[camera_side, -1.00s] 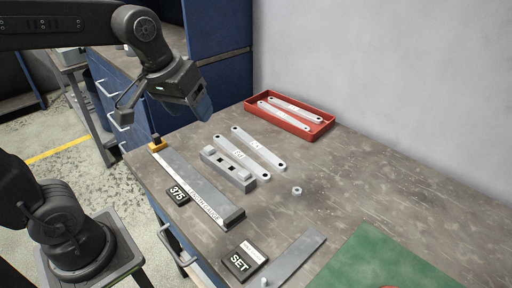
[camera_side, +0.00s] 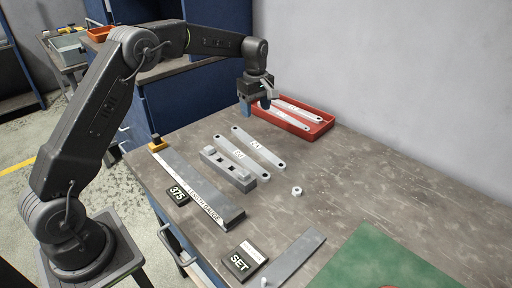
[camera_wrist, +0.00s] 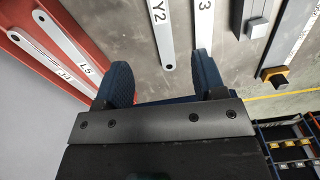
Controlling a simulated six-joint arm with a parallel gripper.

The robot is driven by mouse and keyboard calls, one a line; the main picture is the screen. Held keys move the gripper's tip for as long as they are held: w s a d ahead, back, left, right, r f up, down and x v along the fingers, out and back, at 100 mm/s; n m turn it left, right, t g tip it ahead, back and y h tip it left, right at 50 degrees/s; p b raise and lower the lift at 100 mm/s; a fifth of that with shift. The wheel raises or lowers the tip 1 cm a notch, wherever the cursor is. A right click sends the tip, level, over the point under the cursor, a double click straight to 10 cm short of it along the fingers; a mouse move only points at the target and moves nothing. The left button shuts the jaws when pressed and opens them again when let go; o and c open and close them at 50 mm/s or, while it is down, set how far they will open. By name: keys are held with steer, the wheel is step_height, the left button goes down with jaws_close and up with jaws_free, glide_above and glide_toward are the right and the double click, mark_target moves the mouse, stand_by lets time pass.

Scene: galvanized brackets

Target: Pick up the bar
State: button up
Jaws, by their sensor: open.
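Several pale grey flat bars with a hole at each end are in view; which one is the task's bar I cannot tell. Two more lie in the red tray: the rear bar (camera_side: 297,110) and the front bar (camera_side: 283,117). My gripper (camera_side: 254,108) is open and empty above the bench, by the tray's left end. In the wrist view its blue fingers (camera_wrist: 162,72) are spread, with nothing between them.
The red tray (camera_side: 326,126) stands near the wall. A block with square recesses (camera_side: 240,177), a long length gauge (camera_side: 195,180), a nut (camera_side: 296,191), a SET tag (camera_side: 239,262), a grey plate (camera_side: 297,254) and a green mat (camera_side: 375,265) lie on the bench.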

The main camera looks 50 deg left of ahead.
mark_target(256, 145)
step_height(256, 145, down, 14)
steer(key=shift+w+r, duration=0.1)
stand_by(0.5)
steer(key=shift+c, duration=0.4)
steer(key=c, duration=1)
steer(key=shift+r, duration=0.1)
jaws_close()
steer(key=shift+r, duration=0.1)
